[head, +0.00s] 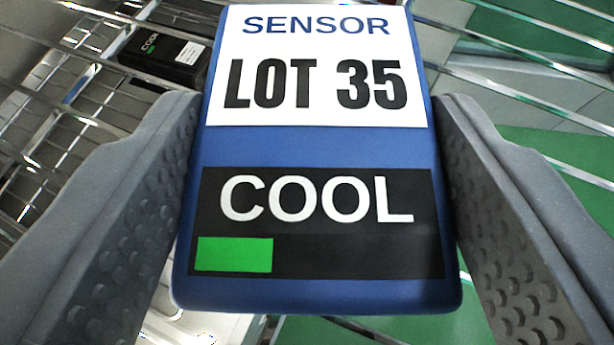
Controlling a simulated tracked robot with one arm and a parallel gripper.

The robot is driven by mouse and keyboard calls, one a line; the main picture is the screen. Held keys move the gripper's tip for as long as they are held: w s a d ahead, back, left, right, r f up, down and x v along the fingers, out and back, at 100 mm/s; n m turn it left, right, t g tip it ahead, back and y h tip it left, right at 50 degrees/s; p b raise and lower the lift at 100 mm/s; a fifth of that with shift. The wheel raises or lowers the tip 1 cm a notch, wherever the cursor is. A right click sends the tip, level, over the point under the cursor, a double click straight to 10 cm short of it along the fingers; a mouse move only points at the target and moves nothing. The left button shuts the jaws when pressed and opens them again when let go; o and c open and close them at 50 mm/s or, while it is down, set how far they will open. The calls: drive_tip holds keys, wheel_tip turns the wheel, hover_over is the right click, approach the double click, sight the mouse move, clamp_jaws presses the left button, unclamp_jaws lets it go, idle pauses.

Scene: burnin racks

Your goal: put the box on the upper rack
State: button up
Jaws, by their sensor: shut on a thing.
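A blue box (315,147) fills the middle of the head view. It has a white label reading "SENSOR LOT 35" and a black panel reading "COOL" with a short green bar. My gripper (318,190) is shut on the box, with one grey dimpled finger against its left side and one against its right side. Metal wire rack bars (510,90) run behind the box on both sides. I cannot tell from this view which rack level these bars belong to. The box hides what lies directly behind it.
A black box (165,55) with a "COOL" mark and a white label sits among the wire shelving at the upper left. Green and pale floor areas (545,150) show through the bars at the right. A pale surface (200,325) shows at the bottom left.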

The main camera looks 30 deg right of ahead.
drive_tip(key=shift+f, duration=0.35)
drive_tip(key=shift+r, duration=0.1)
drive_tip(key=o, duration=1.1)
drive_tip(key=shift+s+a+r, duration=0.15)
drive_tip(key=shift+s, duration=0.05)
drive_tip(key=v, duration=1)
drive_tip(key=shift+s+a+r, duration=0.2)
drive_tip(key=shift+s, duration=0.05)
drive_tip(key=shift+s+a+r, duration=0.1)
drive_tip(key=shift+s+a, duration=0.05)
drive_tip(key=shift+s, duration=0.15)
